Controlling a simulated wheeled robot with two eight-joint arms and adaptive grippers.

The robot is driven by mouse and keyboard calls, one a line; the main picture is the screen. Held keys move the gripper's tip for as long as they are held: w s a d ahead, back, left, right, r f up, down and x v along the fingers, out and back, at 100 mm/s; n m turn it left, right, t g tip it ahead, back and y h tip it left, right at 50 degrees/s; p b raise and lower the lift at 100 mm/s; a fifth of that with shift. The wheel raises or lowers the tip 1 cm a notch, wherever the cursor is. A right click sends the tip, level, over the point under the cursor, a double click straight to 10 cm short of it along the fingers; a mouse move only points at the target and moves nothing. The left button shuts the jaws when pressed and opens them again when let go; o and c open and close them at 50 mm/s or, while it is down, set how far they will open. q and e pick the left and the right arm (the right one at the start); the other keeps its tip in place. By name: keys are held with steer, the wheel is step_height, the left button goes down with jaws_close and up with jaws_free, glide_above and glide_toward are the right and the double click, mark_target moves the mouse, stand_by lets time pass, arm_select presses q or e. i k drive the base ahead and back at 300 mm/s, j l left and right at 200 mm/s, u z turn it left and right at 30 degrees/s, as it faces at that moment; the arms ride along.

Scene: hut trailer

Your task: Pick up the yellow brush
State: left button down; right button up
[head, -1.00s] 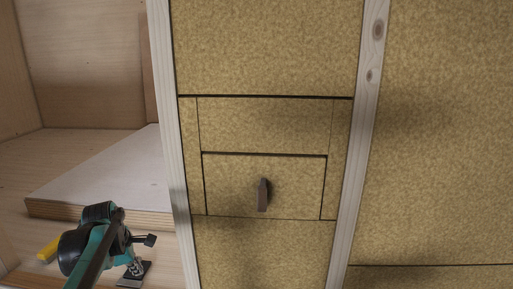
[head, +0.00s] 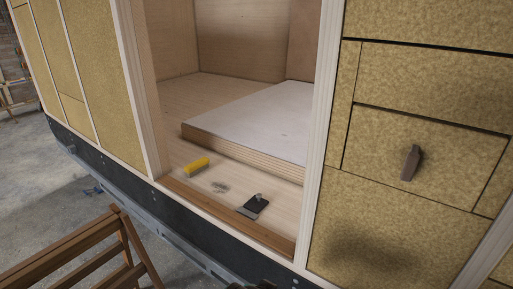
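The yellow brush (head: 197,165) lies on the wooden floor just inside the hut doorway. Neither of my grippers can be made out in the head view. A small dark shape at the bottom edge is too cut off to identify.
A dark flat tool (head: 255,206) and a small grey object (head: 220,187) lie near the brush. A thick pale board (head: 255,120) rises behind them. The wooden sill (head: 225,214) edges the doorway. A wooden chair (head: 80,250) stands outside at lower left.

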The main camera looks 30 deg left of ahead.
mark_target(194, 168)
steer(key=u, duration=1.55)
